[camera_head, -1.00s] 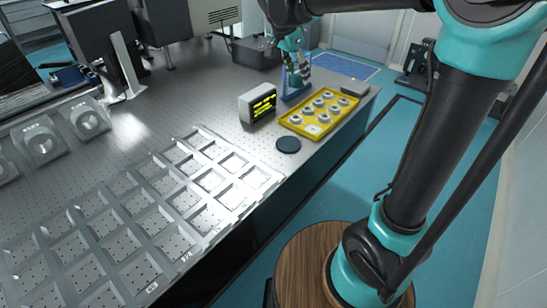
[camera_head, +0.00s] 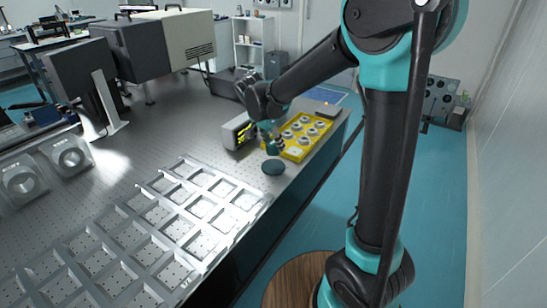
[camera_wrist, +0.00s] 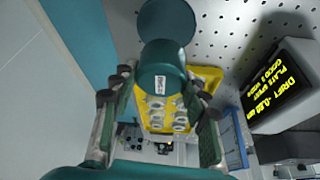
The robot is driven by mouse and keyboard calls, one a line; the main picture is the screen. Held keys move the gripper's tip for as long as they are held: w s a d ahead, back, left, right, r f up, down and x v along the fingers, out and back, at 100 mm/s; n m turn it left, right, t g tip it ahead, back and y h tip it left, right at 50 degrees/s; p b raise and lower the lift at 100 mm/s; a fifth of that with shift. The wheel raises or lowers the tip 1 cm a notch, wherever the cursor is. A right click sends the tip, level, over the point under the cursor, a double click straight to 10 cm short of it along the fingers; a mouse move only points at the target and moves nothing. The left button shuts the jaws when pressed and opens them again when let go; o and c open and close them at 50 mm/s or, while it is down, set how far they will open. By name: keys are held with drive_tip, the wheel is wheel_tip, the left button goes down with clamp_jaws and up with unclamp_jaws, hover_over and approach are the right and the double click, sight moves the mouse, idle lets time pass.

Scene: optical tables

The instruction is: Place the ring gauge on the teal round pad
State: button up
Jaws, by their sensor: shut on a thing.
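My gripper (camera_wrist: 160,100) is shut on a dark teal round piece (camera_wrist: 163,62) with a small white label. It is the only thing in my grip, so I take it as the ring gauge; its hole does not show. The teal round pad (camera_head: 273,168) lies flat and empty on the optical table, near its right edge. It also shows at the top of the wrist view (camera_wrist: 168,18), partly hidden behind the held piece. In the head view my gripper (camera_head: 272,142) is above and just behind the pad, with the piece apart from it.
A yellow tray (camera_head: 297,155) with several pale rings stands behind the pad. A display box (camera_head: 236,131) with yellow text is close to the left of my gripper. A grey grid rack (camera_head: 205,228) fills the front of the table. A blue stand (camera_wrist: 236,150) is beyond the tray.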

sight(268, 144)
drive_tip(key=shift+f, duration=3.1)
drive_tip(key=shift+f, duration=0.1)
drive_tip(key=o, duration=1.5)
drive_tip(key=v, duration=1.2)
drive_tip(key=s+d+f+n+y, duration=0.1)
drive_tip(key=s+d+f+n, duration=0.2)
drive_tip(key=s+d, duration=0.3)
drive_tip(key=s+d+f+n+y, duration=0.1)
drive_tip(key=s+d+f+n, duration=0.2)
drive_tip(key=s+d+f, duration=0.3)
drive_tip(key=s+d+f+n+t+y, duration=0.1)
drive_tip(key=s+d+f+n, duration=0.2)
drive_tip(key=s+d, duration=0.3)
drive_tip(key=shift+s+d+f, duration=0.1)
drive_tip(key=shift+d+f, duration=0.15)
drive_tip(key=shift+d, duration=0.35)
drive_tip(key=shift+s+d+f, duration=0.1)
drive_tip(key=shift+d+f, duration=0.1)
drive_tip(key=shift+d, duration=0.4)
drive_tip(key=shift+d+f, duration=0.25)
drive_tip(key=shift+d, duration=0.35)
